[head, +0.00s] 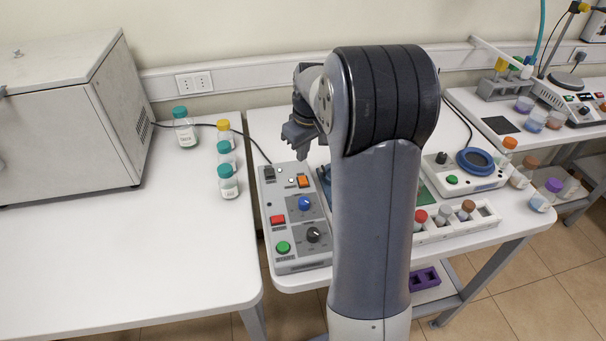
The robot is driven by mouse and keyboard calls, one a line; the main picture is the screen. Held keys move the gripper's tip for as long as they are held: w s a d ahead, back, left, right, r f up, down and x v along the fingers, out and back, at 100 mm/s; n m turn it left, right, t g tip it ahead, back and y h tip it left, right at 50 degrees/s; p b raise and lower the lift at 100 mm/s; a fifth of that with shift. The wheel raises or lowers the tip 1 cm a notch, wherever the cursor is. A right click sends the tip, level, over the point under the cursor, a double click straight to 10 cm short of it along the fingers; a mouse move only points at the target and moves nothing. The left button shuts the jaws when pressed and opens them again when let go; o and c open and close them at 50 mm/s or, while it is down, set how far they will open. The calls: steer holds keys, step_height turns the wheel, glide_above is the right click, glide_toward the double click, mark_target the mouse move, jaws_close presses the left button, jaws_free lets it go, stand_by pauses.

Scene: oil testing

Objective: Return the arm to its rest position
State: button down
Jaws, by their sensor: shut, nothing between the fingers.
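My arm rises in the middle of the head view, a grey link with a black ribbed joint at its top, and it bends over toward the back table. My gripper (302,150) shows just left of the arm, pointing down above the back end of the control box (288,247). Its fingers look close together and nothing is seen between them. The gripper appears apart from the box, but the exact gap cannot be told. The arm hides the middle of the table behind it.
Several capped bottles (228,182) stand on the left table (120,270) beside a large grey box-shaped machine (60,115). Right of my arm are a white rack with vials (487,219), a device with a blue ring (476,161) and loose bottles (523,173). The left table's front is clear.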

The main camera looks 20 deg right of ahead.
mark_target(301, 177)
steer(key=shift+r, duration=0.3)
steer(key=shift+f, duration=0.15)
step_height(301, 177, down, 7)
steer(key=b, duration=0.5)
steer(key=shift+b, duration=0.4)
steer(key=shift+r, duration=0.2)
steer(key=shift+r, duration=0.15)
